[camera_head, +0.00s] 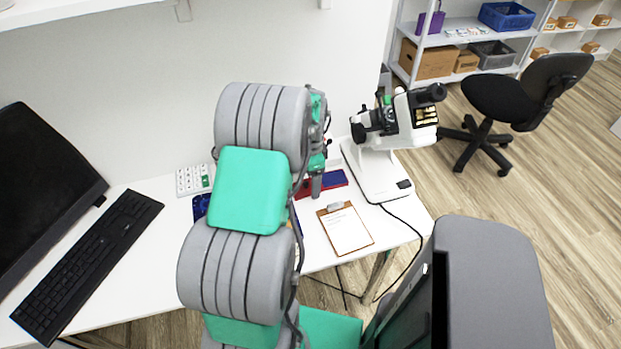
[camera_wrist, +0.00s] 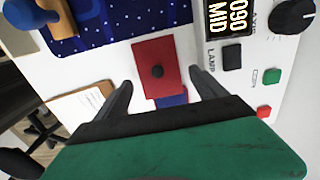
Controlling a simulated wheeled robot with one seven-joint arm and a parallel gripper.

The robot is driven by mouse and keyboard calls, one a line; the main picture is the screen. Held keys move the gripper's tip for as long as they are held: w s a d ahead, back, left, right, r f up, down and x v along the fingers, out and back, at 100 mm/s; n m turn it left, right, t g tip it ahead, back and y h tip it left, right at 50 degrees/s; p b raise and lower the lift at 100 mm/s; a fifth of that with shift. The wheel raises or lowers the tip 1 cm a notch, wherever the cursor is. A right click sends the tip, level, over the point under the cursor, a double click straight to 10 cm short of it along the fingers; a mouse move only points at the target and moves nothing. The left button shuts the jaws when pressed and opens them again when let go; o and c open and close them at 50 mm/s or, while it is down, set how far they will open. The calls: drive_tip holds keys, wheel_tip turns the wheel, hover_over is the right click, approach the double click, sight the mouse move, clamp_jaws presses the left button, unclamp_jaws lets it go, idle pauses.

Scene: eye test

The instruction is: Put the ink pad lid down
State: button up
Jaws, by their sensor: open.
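The ink pad lid is a flat red plate (camera_wrist: 150,53) with a small dark knob (camera_wrist: 157,72) in the wrist view. A blue patch (camera_wrist: 173,98), seemingly the pad, shows at its near edge; I cannot tell whether they touch. In the head view, a blue pad with red edging (camera_head: 334,178) lies on the table, with red (camera_head: 303,190) showing beside it, partly behind my arm. My gripper (camera_wrist: 160,79) is open, its fingers on either side of the lid in the picture, with visible gaps. Its height above the lid is unclear.
A clipboard (camera_head: 345,230) lies nearby. A white microscope (camera_head: 378,172) stands at right. A patterned blue mat (camera_wrist: 120,20) bears a wooden stamp with a blue knob (camera_wrist: 18,14). A panel with a display (camera_wrist: 228,18) and buttons is close on the wrist view's right.

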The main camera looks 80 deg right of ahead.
sight(310, 186)
wheel_tip(310, 186, up, 12)
drive_tip(key=w+a+r+n+t+h, duration=0.1)
drive_tip(key=w+a+r+n, duration=0.2)
drive_tip(key=w+a+n, duration=0.6)
drive_tip(key=w+a+r+n, duration=0.35)
drive_tip(key=w+a, duration=0.65)
drive_tip(key=w, duration=0.5)
drive_tip(key=w+a+f+n+t+y, duration=0.1)
drive_tip(key=a+n+t, duration=0.1)
drive_tip(key=a+n, duration=1.5)
drive_tip(key=a, duration=1.2)
drive_tip(key=shift+a+f, duration=0.15)
drive_tip(key=shift+f, duration=0.25)
